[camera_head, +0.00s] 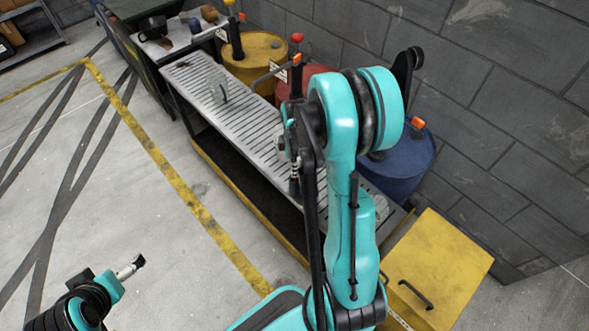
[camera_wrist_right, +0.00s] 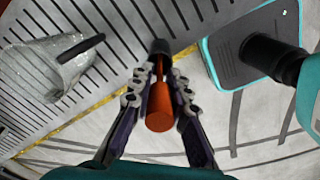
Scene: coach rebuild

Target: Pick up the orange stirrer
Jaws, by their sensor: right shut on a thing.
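The orange stirrer (camera_wrist_right: 160,105) shows in the right wrist view as an orange cylinder with a dark end. My right gripper (camera_wrist_right: 160,88) is shut on it, with one jointed finger on each side. The dark end points toward the slatted bench top; I cannot tell whether it touches it. In the head view my right arm hides much of that hand, and I cannot make out the stirrer in it. Part of my left arm (camera_head: 105,285) shows at the lower left of the head view; its jaw state is unclear.
A slatted metal bench (camera_head: 190,75) runs along the wall. A clear jug (camera_wrist_right: 50,65) stands on it, beside my right gripper. Yellow (camera_head: 257,58), red and blue (camera_head: 405,165) drums stand behind it. A yellow box (camera_head: 445,258) is at the right. Floor at left is clear.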

